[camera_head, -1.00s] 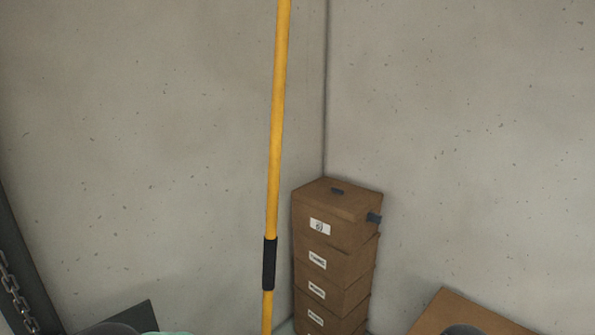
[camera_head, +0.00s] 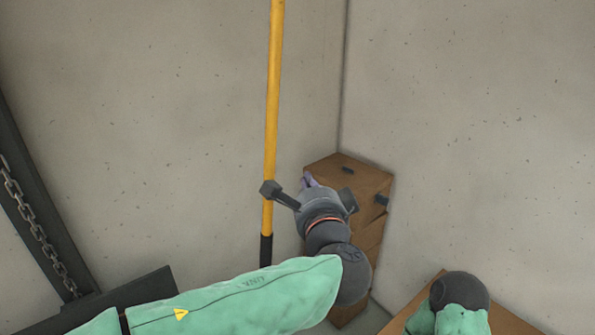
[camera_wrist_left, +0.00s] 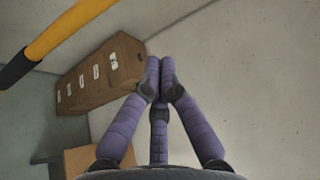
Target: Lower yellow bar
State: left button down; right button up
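The yellow bar (camera_head: 272,110) stands nearly upright left of centre in the head view. It has a black grip (camera_head: 266,250), partly hidden low down by my left arm. In the left wrist view the bar (camera_wrist_left: 70,28) crosses the upper left corner, with its black grip (camera_wrist_left: 14,70) at the left edge. My left gripper (camera_head: 307,180) is raised just right of the bar in the picture, in front of the boxes. In the wrist view its purple fingers (camera_wrist_left: 160,68) are together with nothing between them, apart from the bar. My right gripper is not visible.
A stack of brown boxes (camera_head: 375,185) stands in the wall corner and also shows in the wrist view (camera_wrist_left: 100,70). A dark frame with a chain (camera_head: 30,218) is at the left. A brown surface (camera_head: 510,320) is at lower right. The upper walls are bare.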

pick_arm(q)
jog(key=w+a+p, duration=0.4)
jog(key=w, duration=0.3)
jog(key=shift+w+a+f, duration=0.15)
jog(key=shift+w+a, duration=0.15)
jog(key=shift+w, duration=0.1)
dwell(0.4)
